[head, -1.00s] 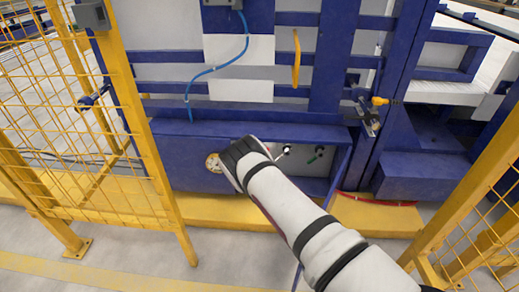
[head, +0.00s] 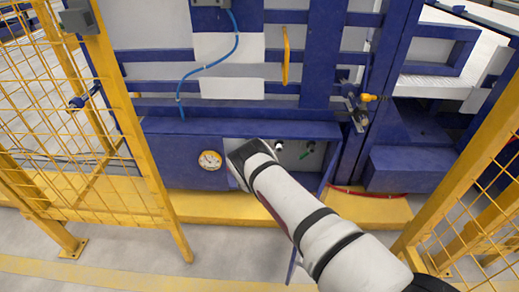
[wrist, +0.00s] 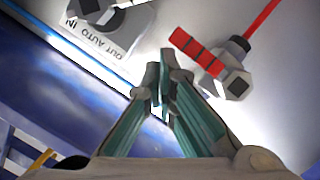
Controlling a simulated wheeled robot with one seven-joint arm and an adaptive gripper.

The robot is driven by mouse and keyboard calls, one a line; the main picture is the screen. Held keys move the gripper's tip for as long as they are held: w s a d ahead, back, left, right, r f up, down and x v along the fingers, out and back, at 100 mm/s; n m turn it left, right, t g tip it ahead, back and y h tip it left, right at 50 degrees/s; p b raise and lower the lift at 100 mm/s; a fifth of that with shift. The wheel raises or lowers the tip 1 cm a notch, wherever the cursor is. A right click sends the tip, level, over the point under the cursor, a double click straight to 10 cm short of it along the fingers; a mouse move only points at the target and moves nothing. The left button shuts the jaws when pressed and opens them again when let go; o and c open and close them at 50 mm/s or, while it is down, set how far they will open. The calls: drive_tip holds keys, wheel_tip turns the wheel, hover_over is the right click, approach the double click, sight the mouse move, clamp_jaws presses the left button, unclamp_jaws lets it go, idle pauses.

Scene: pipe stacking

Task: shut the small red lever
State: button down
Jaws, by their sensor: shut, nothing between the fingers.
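The small red lever (wrist: 197,50) shows in the wrist view, a ribbed red handle on a grey metal valve (wrist: 230,72). A thin red line (wrist: 262,22) runs up and right from the valve. The lever lies crosswise to that line. My gripper (wrist: 163,62) is shut and empty, its fingertips just left of the lever's free end in the picture. I cannot tell whether they touch it. In the head view my arm's end (head: 247,158) is at the open cabinet, and it hides the fingers and the lever.
A rotary switch (wrist: 105,15) marked OUT, AUTO, IN is left of my fingertips. Yellow fences (head: 130,115) stand either side.

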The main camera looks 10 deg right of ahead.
idle(0.5)
drive_tip(key=v, duration=1.2)
drive_tip(key=shift+s, duration=0.1)
